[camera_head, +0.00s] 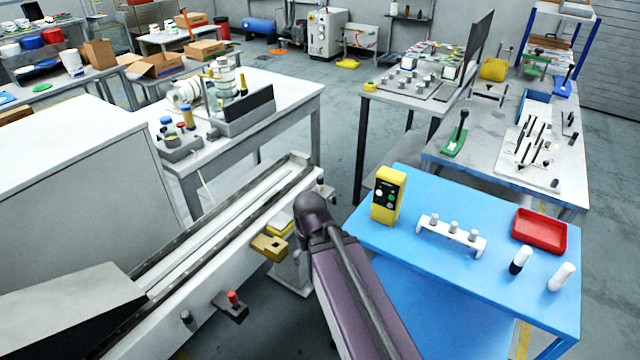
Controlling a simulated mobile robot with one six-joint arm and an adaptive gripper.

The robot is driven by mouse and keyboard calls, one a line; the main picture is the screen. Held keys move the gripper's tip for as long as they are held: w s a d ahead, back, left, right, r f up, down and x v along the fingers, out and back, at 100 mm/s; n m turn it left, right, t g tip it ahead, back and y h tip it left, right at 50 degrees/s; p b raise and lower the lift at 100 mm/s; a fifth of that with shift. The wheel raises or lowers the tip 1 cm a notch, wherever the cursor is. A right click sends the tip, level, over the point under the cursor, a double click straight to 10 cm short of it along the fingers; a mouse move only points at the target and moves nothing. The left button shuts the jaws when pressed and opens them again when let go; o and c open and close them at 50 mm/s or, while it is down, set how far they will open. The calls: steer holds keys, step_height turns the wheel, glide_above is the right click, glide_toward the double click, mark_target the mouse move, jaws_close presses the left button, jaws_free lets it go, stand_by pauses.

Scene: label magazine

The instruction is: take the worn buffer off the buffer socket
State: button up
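I cannot tell for certain which part is the worn buffer. A red-topped peg (232,297) stands upright in a dark bracket (230,311) on the near side of the conveyor, and this may be the buffer and its socket. A small dark cylinder (187,317) sticks out of the conveyor side to its left. A yellow block (270,247) with a hole is mounted further along the same side. My purple arm rises from the bottom centre, its joint close to the yellow block. My gripper does not show.
The conveyor (215,240) runs diagonally at left. The blue table (405,235) at right holds a yellow control box (387,194), a white rack (452,234) with several grey-topped pegs, a red tray (540,231), a black-and-white cylinder (520,260) and a white cylinder (561,276).

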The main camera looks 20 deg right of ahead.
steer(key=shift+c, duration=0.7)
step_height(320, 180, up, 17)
steer(key=p, duration=1.7)
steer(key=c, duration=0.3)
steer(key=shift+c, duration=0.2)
